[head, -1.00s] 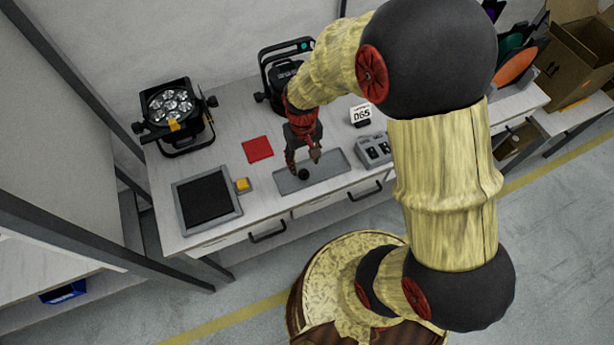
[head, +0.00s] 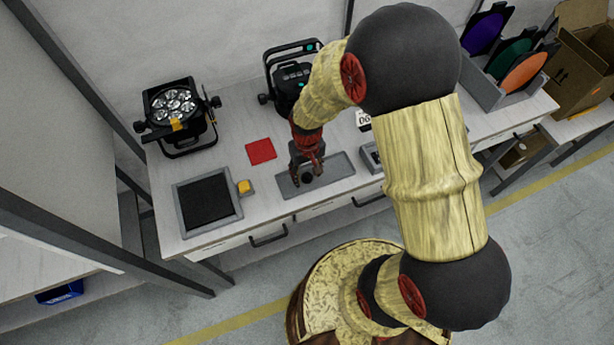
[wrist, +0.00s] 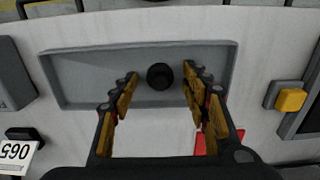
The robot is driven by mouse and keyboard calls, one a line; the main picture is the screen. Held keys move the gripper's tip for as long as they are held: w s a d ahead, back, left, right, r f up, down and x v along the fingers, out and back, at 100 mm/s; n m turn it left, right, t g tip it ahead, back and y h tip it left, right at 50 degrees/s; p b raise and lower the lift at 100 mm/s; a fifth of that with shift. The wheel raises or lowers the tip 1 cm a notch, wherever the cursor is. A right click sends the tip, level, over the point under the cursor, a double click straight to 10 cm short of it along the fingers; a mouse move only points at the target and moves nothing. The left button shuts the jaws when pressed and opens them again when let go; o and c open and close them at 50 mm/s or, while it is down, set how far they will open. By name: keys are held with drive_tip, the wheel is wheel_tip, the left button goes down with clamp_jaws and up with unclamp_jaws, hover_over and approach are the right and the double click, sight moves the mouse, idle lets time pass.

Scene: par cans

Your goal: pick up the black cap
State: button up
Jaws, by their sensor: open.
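The black cap (wrist: 159,77) is a small round dark piece lying in a shallow grey tray (wrist: 85,75), in the wrist view. In the head view the cap (head: 307,178) shows between my fingers, over the tray (head: 335,174). My gripper (wrist: 157,80) is open and empty. I cannot tell how far above the tray the fingertips are.
A black pad in a grey frame (head: 205,199), a yellow button (head: 244,186) and a red square (head: 261,151) lie to the left on the bench. Stage lamps (head: 176,110) (head: 292,80) stand behind. Coloured discs (head: 524,72) stand in a rack at right.

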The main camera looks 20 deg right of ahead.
sight(307, 174)
drive_tip(key=shift+c, duration=1.2)
drive_tip(key=c, duration=0.6)
drive_tip(key=shift+r, duration=0.55)
wheel_tip(307, 174, up, 2)
drive_tip(key=shift+r+p, duration=0.2)
drive_tip(key=shift+p, duration=0.3)
drive_tip(key=s+d+r+p, duration=0.3)
drive_tip(key=s+d+r, duration=0.4)
drive_tip(key=s, duration=0.5)
wheel_tip(307, 174, up, 3)
drive_tip(key=shift+f+p, duration=0.2)
drive_tip(key=shift+p, duration=0.15)
